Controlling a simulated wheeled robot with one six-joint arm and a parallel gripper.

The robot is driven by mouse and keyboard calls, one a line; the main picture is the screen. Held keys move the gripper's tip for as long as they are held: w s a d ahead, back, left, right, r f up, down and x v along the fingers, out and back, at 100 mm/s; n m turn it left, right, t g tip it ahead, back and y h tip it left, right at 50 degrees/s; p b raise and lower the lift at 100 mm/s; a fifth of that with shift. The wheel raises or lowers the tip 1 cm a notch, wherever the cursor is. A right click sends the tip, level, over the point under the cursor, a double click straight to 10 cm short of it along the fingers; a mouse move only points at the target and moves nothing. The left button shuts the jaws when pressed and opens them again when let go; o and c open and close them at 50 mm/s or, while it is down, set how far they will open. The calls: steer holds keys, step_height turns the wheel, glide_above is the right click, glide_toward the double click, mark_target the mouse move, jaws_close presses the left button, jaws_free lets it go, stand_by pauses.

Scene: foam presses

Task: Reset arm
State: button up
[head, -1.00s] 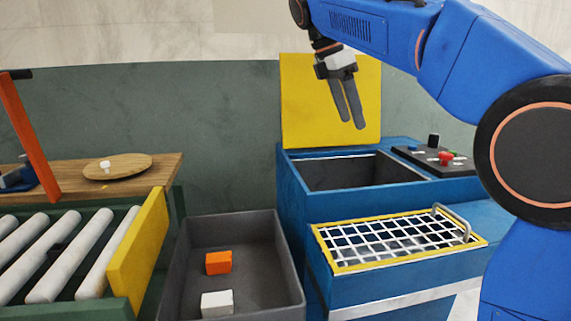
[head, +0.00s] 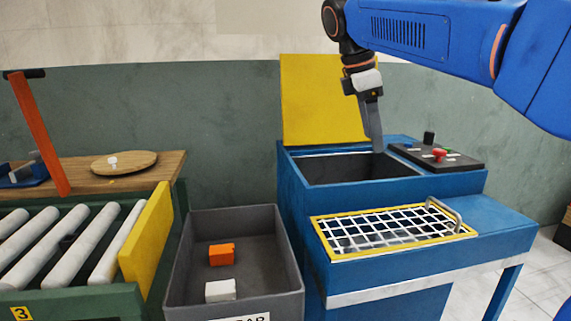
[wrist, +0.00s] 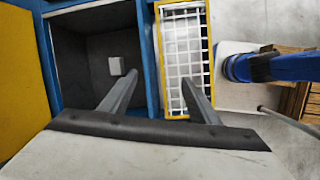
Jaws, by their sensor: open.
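My gripper (wrist: 157,92) is open and empty in the wrist view, its two grey fingers spread apart. In the head view my gripper (head: 374,143) points down above the right part of the blue press's open chamber (head: 350,168); its fingers overlap there, seen from the side. In the wrist view a small white block (wrist: 116,66) shows inside the dark chamber (wrist: 85,60), beyond the left finger. The right finger lies over the white grid with its yellow frame (wrist: 158,60).
The yellow lid (head: 315,100) stands upright behind the chamber. A control panel (head: 440,157) with a red button is to the right. A grey bin (head: 265,250) holds an orange block (head: 221,254) and a white block (head: 220,290). A roller conveyor (head: 75,240) is at left.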

steer(key=s+d+f+m, duration=0.2)
steer(key=s+f, duration=0.2)
steer(key=s+d+f+m+t+y, duration=0.1)
steer(key=s+d+f+m, duration=0.1)
steer(key=s+f, duration=0.3)
steer(key=s+d+f+m+y, duration=0.1)
steer(key=s+d+f+m, duration=0.2)
steer(key=s+f+m, duration=0.1)
steer(key=shift+s+d+f, duration=0.1)
steer(key=shift+s+f, duration=0.05)
steer(key=s+d+f+m+t, duration=0.1)
steer(key=s+f+m, duration=0.3)
steer(key=f, duration=0.5)
steer(key=s+d+f+m+t+y, duration=0.1)
steer(key=s+f+m, duration=0.4)
steer(key=s+f, duration=0.4)
steer(key=shift+f+y, duration=0.3)
steer(key=shift+f, duration=0.1)
steer(key=shift+s, duration=0.1)
